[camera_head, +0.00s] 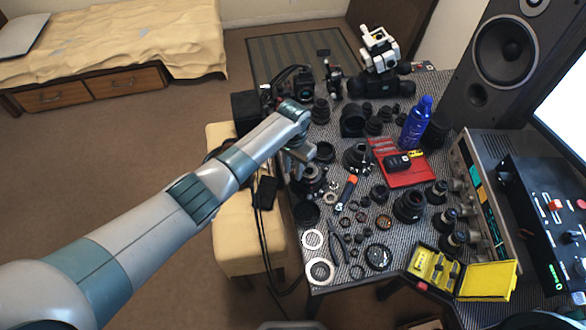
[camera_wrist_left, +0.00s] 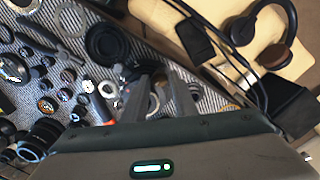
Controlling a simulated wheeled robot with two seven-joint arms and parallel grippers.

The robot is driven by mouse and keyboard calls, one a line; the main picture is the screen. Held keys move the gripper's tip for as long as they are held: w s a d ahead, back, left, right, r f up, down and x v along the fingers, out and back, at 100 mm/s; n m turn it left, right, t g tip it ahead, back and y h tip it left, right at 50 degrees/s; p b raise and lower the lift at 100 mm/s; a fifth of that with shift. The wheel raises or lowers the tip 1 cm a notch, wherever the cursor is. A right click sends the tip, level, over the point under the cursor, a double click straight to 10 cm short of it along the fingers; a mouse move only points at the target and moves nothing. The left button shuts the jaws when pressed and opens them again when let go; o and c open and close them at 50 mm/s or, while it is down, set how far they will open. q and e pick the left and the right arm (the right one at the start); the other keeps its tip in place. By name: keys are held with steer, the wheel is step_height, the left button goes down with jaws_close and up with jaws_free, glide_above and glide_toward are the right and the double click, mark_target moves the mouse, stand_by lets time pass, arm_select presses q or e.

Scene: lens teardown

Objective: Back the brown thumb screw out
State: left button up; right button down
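My left gripper (camera_head: 301,163) reaches over the left edge of the table, above a cluster of dark lens parts. In the left wrist view its two fingers (camera_wrist_left: 164,88) stand apart, with a gap between them and lens parts visible behind. A dark lens body (camera_head: 308,180) is just below the gripper in the head view, partly covered by it. I cannot pick out the brown thumb screw; it is too small or hidden by the fingers. I cannot tell whether the fingers touch anything. My right gripper is not in view.
Many lenses and rings crowd the patterned table (camera_head: 327,294). An orange-tipped tool (camera_head: 347,190) lies right of the gripper. A red mat (camera_head: 408,175), blue bottle (camera_head: 416,124) and yellow case (camera_head: 487,281) are farther right. A cream bench (camera_head: 232,235) with headphones (camera_wrist_left: 262,32) and cables adjoins the left edge.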

mark_target(293, 173)
arm_select(q)
steer(key=shift+o, duration=0.6)
steer(key=shift+r, duration=0.1)
steer(key=shift+r, duration=0.8)
step_height(293, 173, up, 16)
steer(key=b, duration=0.3)
steer(key=shift+f+b, duration=0.15)
steer(key=shift+b, duration=0.25)
